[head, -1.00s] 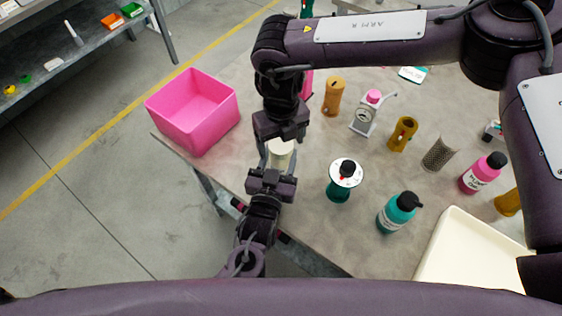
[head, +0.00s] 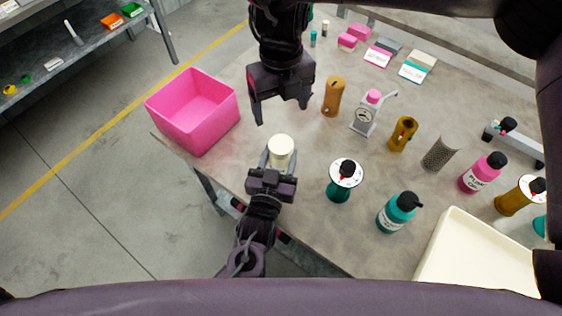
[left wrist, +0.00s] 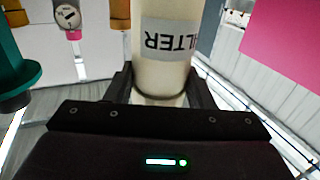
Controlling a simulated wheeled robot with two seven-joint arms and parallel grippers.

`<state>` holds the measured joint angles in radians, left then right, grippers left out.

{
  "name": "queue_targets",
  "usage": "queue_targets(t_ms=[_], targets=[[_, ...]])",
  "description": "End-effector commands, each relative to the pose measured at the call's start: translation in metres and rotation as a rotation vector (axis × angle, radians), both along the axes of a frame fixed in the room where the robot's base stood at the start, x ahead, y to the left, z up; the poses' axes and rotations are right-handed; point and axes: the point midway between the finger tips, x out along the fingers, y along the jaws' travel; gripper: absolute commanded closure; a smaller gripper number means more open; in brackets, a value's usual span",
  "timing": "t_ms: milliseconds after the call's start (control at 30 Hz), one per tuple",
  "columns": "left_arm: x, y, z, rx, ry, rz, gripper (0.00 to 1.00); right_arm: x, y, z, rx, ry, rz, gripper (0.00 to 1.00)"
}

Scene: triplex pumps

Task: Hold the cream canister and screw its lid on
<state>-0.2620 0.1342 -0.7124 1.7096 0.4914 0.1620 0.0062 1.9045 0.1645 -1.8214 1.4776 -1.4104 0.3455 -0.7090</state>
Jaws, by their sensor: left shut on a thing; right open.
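The cream canister (head: 281,157) stands upright near the table's front left edge. Its cream lid (head: 281,145) sits on top; I cannot tell how tightly it is on. My left gripper (head: 279,160) is shut around the canister from the front. My right gripper (head: 283,108) is open and empty, above and behind the canister, apart from the lid.
A pink bin (head: 195,112) stands left of the canister. A teal spool with a white top (head: 341,181) and a teal bottle (head: 398,213) stand to the right. A cream tray (head: 475,255) lies at the front right. Several brown, grey and pink items stand farther back.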

Motion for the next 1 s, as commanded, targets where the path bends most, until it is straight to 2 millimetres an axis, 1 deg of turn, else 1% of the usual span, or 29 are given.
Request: queue_targets(t_ms=[133, 167, 333, 567, 667, 767, 900, 1000], targets=[[0.000, 0.000, 0.001, 0.000, -0.002, 0.000, 1.00, 0.000, 0.000, 0.000, 0.000, 0.000, 0.000, 0.22], [0.000, 0.000, 0.001, 0.000, -0.002, 0.000, 0.49, 0.000, 0.000, 0.000, 0.000, 0.000, 0.000, 0.22], [0.000, 0.000, 0.001, -0.001, -0.002, 0.000, 0.27, 0.000, 0.000, 0.000, 0.000, -0.001, 0.000, 0.22], [0.000, 0.000, 0.001, -0.001, -0.002, 0.000, 0.26, 0.000, 0.000, 0.000, 0.000, -0.001, 0.000, 0.22], [-0.006, 0.001, 0.000, -0.001, -0.001, 0.000, 0.26, 0.000, 0.000, -0.002, 0.000, -0.001, 0.000, 0.22], [-0.020, 0.005, -0.002, 0.000, 0.000, -0.001, 0.26, 0.000, 0.000, -0.006, 0.000, 0.000, 0.000, 0.22], [-0.045, 0.011, -0.003, 0.000, 0.003, -0.001, 0.26, 0.000, 0.000, -0.012, 0.000, -0.001, 0.000, 0.22], [-0.060, 0.014, -0.002, 0.000, 0.001, -0.001, 0.26, 0.000, 0.000, -0.015, 0.000, -0.001, 0.000, 0.22]])
